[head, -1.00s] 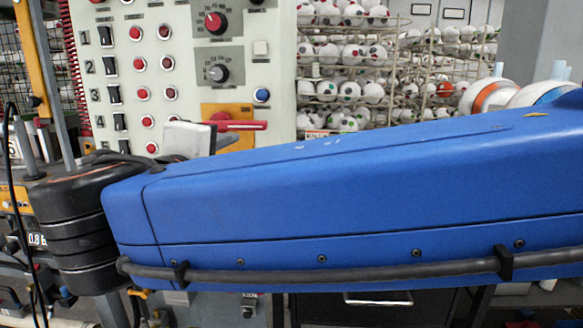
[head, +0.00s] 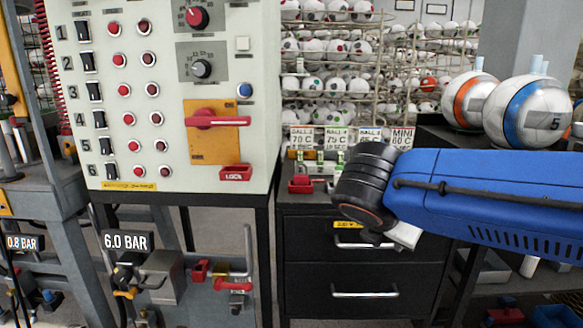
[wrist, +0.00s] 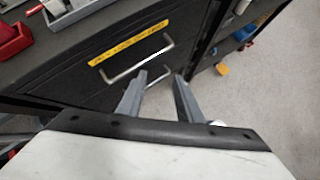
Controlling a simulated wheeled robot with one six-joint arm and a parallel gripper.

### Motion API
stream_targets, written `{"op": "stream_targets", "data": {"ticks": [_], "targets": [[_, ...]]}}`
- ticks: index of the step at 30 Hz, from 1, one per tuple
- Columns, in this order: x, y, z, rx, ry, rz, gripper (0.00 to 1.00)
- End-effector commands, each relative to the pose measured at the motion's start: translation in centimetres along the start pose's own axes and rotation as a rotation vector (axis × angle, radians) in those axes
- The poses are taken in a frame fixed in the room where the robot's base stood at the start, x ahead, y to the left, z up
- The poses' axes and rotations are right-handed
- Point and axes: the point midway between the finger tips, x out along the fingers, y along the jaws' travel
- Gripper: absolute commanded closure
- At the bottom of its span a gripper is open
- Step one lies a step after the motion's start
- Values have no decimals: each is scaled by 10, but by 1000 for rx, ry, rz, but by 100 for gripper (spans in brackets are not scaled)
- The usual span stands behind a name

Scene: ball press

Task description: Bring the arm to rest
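My blue arm (head: 490,195) reaches in from the right in the head view, over the front of the black drawer cabinet (head: 365,270). Its black wrist joint (head: 365,185) is at the left end, with a small pale part below it. My gripper's fingers cannot be made out in the head view. In the wrist view my gripper (wrist: 160,78) shows two grey fingers held apart with nothing between them. The fingers point toward the cabinet's front and the floor.
The control panel (head: 165,100) with a red handle stands left of the arm. Pipework under a 6.0 BAR sign (head: 127,242) is below it. Two balls (head: 527,112) sit on the right shelf. A ball rack (head: 390,70) is behind.

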Motion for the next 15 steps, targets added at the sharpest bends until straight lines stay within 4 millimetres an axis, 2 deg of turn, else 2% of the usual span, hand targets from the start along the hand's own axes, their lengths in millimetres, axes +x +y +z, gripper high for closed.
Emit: {"op": "stream_targets", "data": {"ticks": [1, 6, 15], "targets": [[7, -16, -1, 101, 27, -18, 67], [26, -58, -15, 468, 118, -75, 67], [45, -118, -47, 1141, 240, -198, 67]]}}
